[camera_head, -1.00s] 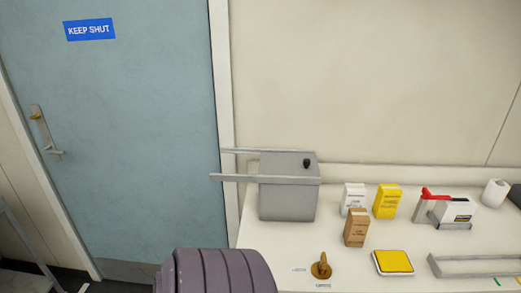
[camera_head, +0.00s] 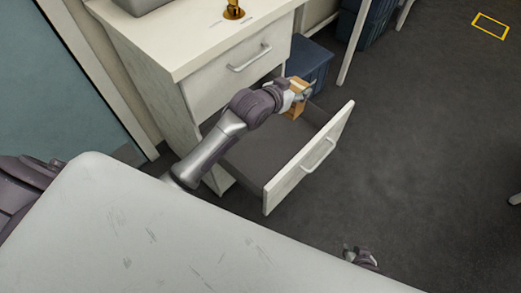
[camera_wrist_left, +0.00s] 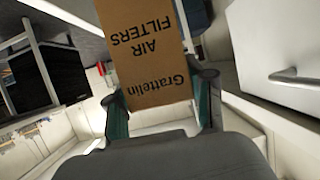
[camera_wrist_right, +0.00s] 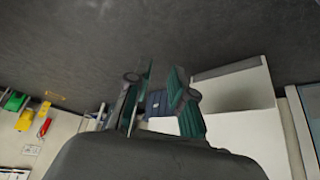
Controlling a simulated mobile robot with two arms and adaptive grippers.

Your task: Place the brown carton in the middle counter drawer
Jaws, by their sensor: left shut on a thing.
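The brown carton (camera_head: 296,106), lettered "Grattelin AIR FILTERS" in the left wrist view (camera_wrist_left: 147,50), is held between the fingers of my left gripper (camera_head: 302,92). My left gripper is shut on it, with the carton above the far part of the open drawer (camera_head: 278,150) in the head view. The drawer is below a closed upper drawer (camera_head: 240,68) and is pulled well out. Its visible floor is grey and bare; my arm hides part of it. My right gripper (camera_wrist_right: 160,100) is open and empty, apart from the drawer; it also shows low in the head view (camera_head: 361,257).
The white counter top (camera_head: 190,35) carries a brass-coloured fitting (camera_head: 234,10). A blue bin (camera_head: 308,62) stands on the floor behind the drawer.

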